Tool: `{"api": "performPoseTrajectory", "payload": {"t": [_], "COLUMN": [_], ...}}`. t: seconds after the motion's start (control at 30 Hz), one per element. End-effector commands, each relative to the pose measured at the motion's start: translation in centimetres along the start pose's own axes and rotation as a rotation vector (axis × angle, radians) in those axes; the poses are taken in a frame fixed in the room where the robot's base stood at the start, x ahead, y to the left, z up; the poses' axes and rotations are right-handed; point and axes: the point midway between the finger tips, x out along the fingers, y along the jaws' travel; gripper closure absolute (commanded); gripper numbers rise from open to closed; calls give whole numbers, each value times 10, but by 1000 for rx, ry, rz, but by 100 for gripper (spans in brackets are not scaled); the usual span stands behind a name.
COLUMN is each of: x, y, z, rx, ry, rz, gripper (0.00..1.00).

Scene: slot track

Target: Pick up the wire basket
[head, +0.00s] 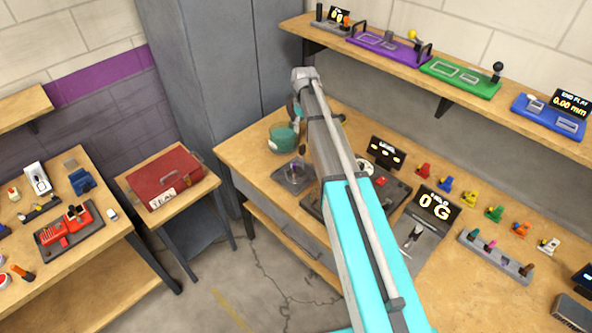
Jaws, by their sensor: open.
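My arm reaches from the bottom of the head view up over the workbench. My gripper (296,113) is small and partly hidden beside the arm's far end, just above a jar of teal liquid (284,138). It is open, and I see nothing held in it. A small see-through or wire-like container (295,174) sits on a dark square base in front of the jar. It may be the wire basket, but it is too small to tell. The gripper is above and apart from it in the picture.
My arm hides part of the workbench (243,153). A wall shelf (462,92) runs above.

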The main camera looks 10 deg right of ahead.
Motion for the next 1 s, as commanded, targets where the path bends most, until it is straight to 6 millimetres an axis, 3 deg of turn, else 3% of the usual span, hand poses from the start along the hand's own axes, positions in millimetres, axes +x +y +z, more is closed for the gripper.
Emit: {"api": "performPoseTrajectory", "payload": {"t": [0.27, 1.0], "x": [8, 64], "y": [0, -2], "z": [0, -1], "rx": [0, -1], "ry": [0, 0], "rz": [0, 0], "gripper": [20, 20]}}
